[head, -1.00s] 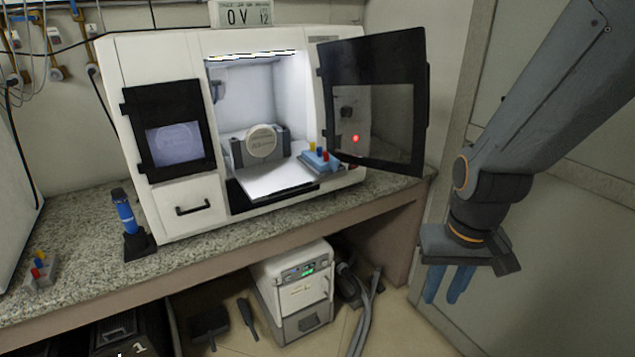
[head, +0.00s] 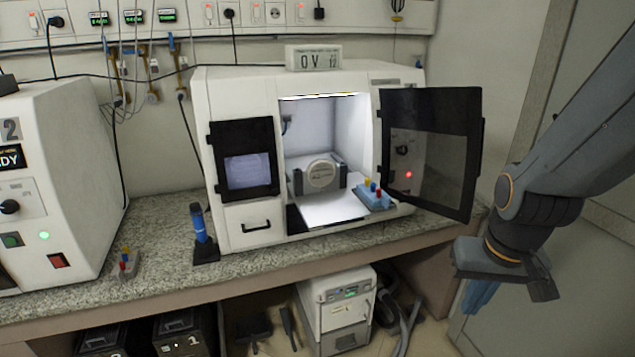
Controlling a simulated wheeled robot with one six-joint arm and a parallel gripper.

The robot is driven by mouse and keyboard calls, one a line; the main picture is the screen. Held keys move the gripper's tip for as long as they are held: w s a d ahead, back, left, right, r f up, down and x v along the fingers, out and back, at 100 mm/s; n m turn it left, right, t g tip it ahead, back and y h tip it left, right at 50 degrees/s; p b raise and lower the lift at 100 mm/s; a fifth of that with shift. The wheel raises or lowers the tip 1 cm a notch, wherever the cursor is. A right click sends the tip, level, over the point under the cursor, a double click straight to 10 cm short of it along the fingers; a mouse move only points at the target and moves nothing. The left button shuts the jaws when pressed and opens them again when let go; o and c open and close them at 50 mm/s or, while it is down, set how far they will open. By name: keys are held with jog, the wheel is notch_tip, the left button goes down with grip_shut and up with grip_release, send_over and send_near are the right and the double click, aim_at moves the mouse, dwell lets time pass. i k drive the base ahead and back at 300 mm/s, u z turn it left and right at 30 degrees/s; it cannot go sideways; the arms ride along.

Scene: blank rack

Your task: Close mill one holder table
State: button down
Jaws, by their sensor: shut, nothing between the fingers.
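A white mill (head: 240,92) stands on the stone bench with its dark glazed door (head: 432,150) swung wide open to the right. Inside its lit chamber a round pale disc (head: 321,173) sits in a grey holder (head: 296,182). A flat white holder table (head: 325,209) extends out of the opening, in front of the disc. My gripper (head: 480,297) hangs at the right, below and in front of the open door, well apart from the mill. Its blue fingers point down, are shut and hold nothing.
A small blue block with coloured pegs (head: 374,196) sits at the table's right side. Another machine marked 2 (head: 75,130) is at left. A white unit (head: 336,310) stands below.

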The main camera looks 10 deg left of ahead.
aim_at(337, 204)
jog(key=u, duration=1.75)
jog(key=i, duration=0.85)
jog(key=z, duration=1.9)
